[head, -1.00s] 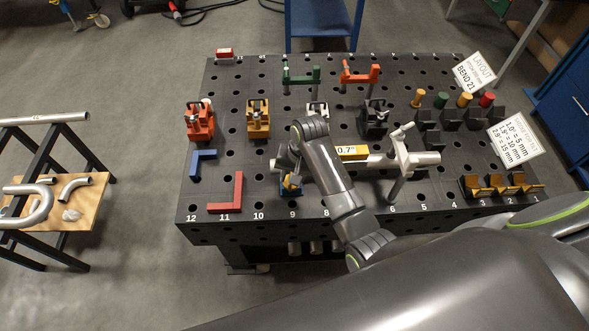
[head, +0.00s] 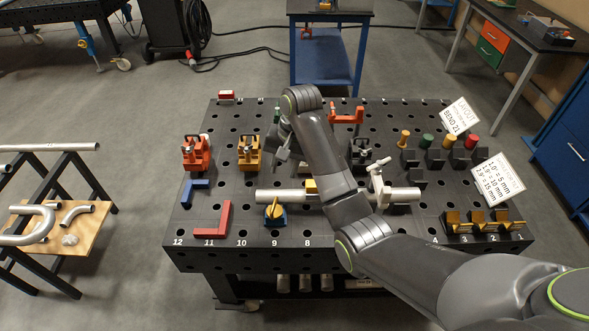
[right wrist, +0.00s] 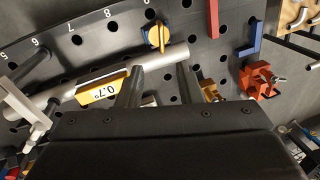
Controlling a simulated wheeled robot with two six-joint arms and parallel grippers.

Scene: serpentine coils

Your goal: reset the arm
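My right arm reaches in from the lower right over the black hole-grid table (head: 330,236). Its gripper (head: 284,152) is above the table behind the silver pipe (head: 405,194), with nothing visible in it. A blue block with a yellow handle (head: 275,213) is at the pipe's left end. My left gripper is not in view.
Orange (head: 196,153) and yellow (head: 249,152) clamps stand at the left, with blue and red (head: 213,221) angle pieces in front. Coloured pegs and signs are at the right. A rack with bent pipes (head: 38,222) is left.

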